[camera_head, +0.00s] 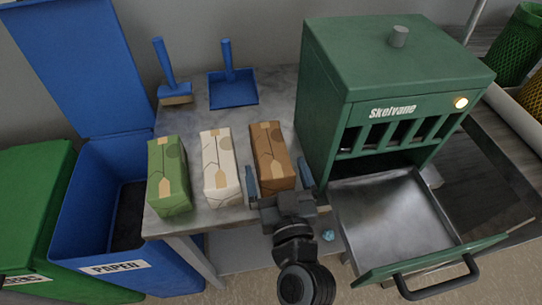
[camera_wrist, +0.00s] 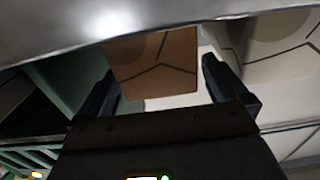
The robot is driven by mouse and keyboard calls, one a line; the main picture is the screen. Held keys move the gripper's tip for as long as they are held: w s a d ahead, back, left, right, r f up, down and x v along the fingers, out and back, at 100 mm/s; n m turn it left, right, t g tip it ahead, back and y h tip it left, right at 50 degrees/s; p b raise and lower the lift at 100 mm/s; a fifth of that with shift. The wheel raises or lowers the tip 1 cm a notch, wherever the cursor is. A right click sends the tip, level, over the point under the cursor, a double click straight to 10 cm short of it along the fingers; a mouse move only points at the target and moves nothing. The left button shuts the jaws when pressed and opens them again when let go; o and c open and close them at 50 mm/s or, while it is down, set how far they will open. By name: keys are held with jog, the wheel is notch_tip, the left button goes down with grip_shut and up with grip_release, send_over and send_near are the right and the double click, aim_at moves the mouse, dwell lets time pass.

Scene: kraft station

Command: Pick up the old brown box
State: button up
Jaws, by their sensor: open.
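The brown box (camera_head: 271,150) stands upright on the grey worktop, rightmost of three boxes, with a tan patch and dark lines on it. In the head view my gripper (camera_head: 278,177) is at its near side, with one finger by its left side and one by its right. In the wrist view the brown box (camera_wrist: 152,65) shows between the two open fingers (camera_wrist: 158,72). I cannot tell how deep the fingers reach or whether they touch it. The box's lower front is partly hidden by my gripper in the head view.
A white box (camera_head: 220,165) stands close to the left, with a green box (camera_head: 168,175) beyond it. The green Skelvane machine (camera_head: 385,85) stands close to the right, its metal tray (camera_head: 390,215) pulled out. A blue brush (camera_head: 168,75) and dustpan (camera_head: 232,90) are behind.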

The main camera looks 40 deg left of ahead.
aim_at(273, 157)
jog(key=shift+x, duration=1.95)
jog(key=shift+r, duration=0.15)
jog(key=shift+c, duration=0.3)
jog(key=c, duration=0.9)
jog(key=shift+c, duration=0.2)
